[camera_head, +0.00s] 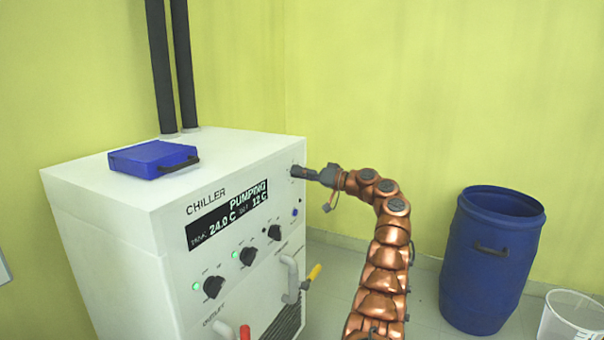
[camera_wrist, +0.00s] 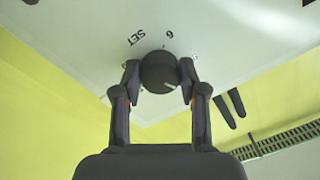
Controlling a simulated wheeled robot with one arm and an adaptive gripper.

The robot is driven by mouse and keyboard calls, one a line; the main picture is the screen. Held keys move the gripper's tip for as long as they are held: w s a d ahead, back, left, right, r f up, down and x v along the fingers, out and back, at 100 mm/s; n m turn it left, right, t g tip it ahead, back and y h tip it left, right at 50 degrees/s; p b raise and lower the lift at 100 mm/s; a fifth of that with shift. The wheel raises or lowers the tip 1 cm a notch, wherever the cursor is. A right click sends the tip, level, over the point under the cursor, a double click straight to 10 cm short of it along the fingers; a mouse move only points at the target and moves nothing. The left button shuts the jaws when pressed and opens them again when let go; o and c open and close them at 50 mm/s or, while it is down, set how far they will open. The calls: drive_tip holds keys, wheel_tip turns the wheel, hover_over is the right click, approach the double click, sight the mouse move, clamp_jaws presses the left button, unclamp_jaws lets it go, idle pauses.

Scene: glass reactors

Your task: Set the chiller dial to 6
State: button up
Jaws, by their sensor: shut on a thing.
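The chiller (camera_head: 120,235) is a white cabinet on the left. Its display (camera_head: 228,215) reads PUMPING, 24.0 C and 12 C. My gripper (camera_head: 296,172) is at the upper right of the chiller's front face and hides the dial there. In the wrist view my gripper (camera_wrist: 159,75) is shut on a round dark dial (camera_wrist: 158,70), one finger on each side. The word SET and a digit that looks like a 6 are printed beside the dial. A pale mark on the dial points to the lower right of the picture, away from that digit.
Black knobs (camera_head: 214,287) with green lights sit lower on the front, with a yellow-handled valve (camera_head: 314,272) and a red-handled one (camera_head: 245,333) below. A blue case (camera_head: 150,159) lies on top, before two dark pipes (camera_head: 172,70). A blue barrel (camera_head: 480,270) stands right.

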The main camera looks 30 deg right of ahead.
drive_tip(key=n+p, duration=0.2)
drive_tip(key=n, duration=0.8)
drive_tip(key=n+h+p, duration=0.1)
drive_tip(key=n+p, duration=0.2)
drive_tip(key=n, duration=0.8)
drive_tip(key=shift+w+d+r+n, duration=0.15)
drive_tip(key=shift+d+r+n, duration=0.05)
drive_tip(key=shift+n, duration=0.1)
idle(0.4)
drive_tip(key=o, duration=1.1)
drive_tip(key=shift+o, duration=0.2)
drive_tip(key=v, duration=1.2)
